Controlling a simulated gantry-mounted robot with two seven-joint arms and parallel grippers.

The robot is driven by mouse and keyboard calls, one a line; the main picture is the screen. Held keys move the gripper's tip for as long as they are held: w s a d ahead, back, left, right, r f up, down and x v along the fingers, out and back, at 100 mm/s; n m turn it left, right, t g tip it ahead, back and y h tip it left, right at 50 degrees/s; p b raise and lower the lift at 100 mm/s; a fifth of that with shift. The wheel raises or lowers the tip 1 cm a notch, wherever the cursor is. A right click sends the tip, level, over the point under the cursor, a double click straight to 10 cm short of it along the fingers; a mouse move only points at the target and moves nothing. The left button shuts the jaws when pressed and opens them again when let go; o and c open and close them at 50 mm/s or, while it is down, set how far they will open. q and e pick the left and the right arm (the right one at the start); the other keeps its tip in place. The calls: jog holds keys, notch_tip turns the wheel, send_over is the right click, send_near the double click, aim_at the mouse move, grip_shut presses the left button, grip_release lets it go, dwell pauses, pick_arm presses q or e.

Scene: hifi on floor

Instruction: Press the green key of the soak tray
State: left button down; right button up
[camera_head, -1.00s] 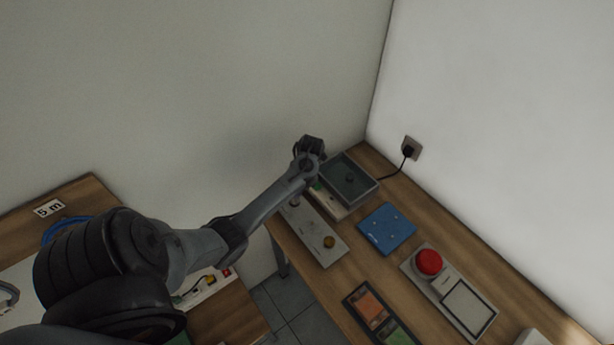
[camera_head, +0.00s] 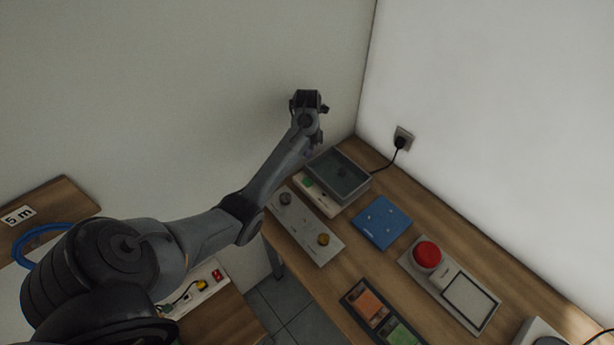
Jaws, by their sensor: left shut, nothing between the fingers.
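The soak tray (camera_head: 364,188) is a grey, open-topped basin on a pale base at the far end of the right-hand table, near the wall corner. Its green key (camera_head: 308,182) shows on the base's front left edge, clear of my arm. My left arm reaches across from the lower left. My left gripper (camera_head: 318,142) is raised above the tray's back left side, apart from the key, and is shut and empty. Its fingertips are small and partly hidden by the wrist. Inside the basin a small dark thing is seen dimly. My right gripper is not in view.
A grey panel with two knobs (camera_head: 303,226) lies in front of the tray. A blue plate (camera_head: 381,222) and a red button unit (camera_head: 427,254) stand to the right. A black plug with a cord (camera_head: 399,143) sits in the wall socket behind the tray.

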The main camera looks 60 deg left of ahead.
aim_at(307, 181)
pick_arm(q)
notch_tip(307, 181, down, 14)
jog(key=shift+r+b, duration=0.25)
jog(key=shift+b, duration=0.05)
jog(key=shift+f, duration=0.15)
dwell(0.4)
jog(key=shift+f, duration=0.85)
jog(key=shift+a+f, duration=0.1)
jog(key=shift+f, duration=0.1)
notch_tip(307, 181, up, 5)
jog(key=p, duration=0.4)
jog(key=shift+w+p, duration=0.1)
jog(key=shift+p, duration=0.25)
notch_tip(307, 181, up, 10)
jog(key=shift+w+a, duration=0.15)
jog(key=shift+a, duration=0.1)
